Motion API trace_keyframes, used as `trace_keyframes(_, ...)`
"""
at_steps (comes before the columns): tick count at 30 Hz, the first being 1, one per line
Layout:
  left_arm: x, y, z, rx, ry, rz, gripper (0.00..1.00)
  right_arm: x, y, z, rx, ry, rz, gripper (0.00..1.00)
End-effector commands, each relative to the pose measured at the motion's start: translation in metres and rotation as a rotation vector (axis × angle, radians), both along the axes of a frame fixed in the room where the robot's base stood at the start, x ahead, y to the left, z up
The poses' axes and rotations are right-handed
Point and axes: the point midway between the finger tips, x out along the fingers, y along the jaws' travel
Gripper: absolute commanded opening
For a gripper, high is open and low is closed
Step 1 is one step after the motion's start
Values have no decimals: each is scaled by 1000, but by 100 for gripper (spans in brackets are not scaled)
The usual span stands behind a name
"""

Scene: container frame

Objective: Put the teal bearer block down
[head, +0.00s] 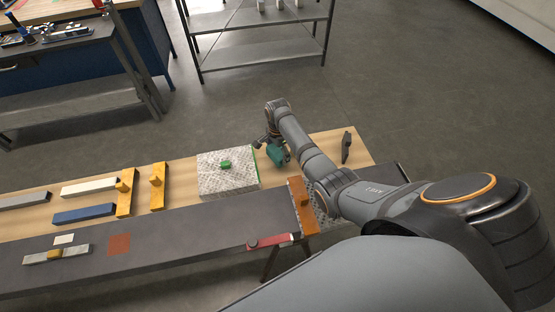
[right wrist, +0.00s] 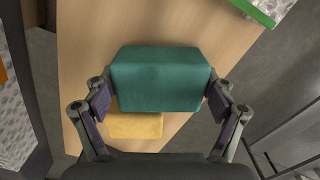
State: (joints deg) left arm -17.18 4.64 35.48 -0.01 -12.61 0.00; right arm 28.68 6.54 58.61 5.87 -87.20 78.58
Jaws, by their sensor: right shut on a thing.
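The teal bearer block (head: 278,156) is in my right gripper (head: 270,146), over the far right part of the wooden table top (head: 325,151). In the right wrist view the teal block (right wrist: 160,78) sits between the two fingers of the right gripper (right wrist: 161,100), which are shut on its sides. A yellow piece (right wrist: 136,125) shows just below the teal block there. I cannot tell whether it touches the block. The gap between block and table is hard to judge. My left gripper is not in view.
A patterned pale box (head: 227,184) with a green edge and a small green piece on top stands left of the gripper. An orange-brown bar (head: 301,205) and a dark upright piece (head: 347,146) are nearby. Blue (head: 84,214) and white (head: 89,187) bars lie farther left.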

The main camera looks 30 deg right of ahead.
Motion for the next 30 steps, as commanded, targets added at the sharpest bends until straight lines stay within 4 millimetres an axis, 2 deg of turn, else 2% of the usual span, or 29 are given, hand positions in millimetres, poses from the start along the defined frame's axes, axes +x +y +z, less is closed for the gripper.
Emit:
trace_keyframes(1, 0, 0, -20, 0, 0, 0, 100, -1, 0, -20, 0, 1, 0, 58)
trace_keyframes(2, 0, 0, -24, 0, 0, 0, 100, -1, 0, -23, 0, 1, 0, 58)
trace_keyframes(9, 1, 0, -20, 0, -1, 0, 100, -1, 1, -19, 0, 1, 0, 59)
trace_keyframes(14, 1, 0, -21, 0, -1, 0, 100, -1, 1, -23, 0, 2, 0, 58)
trace_keyframes(15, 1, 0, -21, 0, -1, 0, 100, -1, 0, -23, 0, 2, 0, 88)
trace_keyframes(18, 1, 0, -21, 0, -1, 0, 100, -1, 1, -23, 0, 2, 0, 100)
trace_keyframes(30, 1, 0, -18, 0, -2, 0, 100, -1, 1, -18, 0, 0, 0, 100)
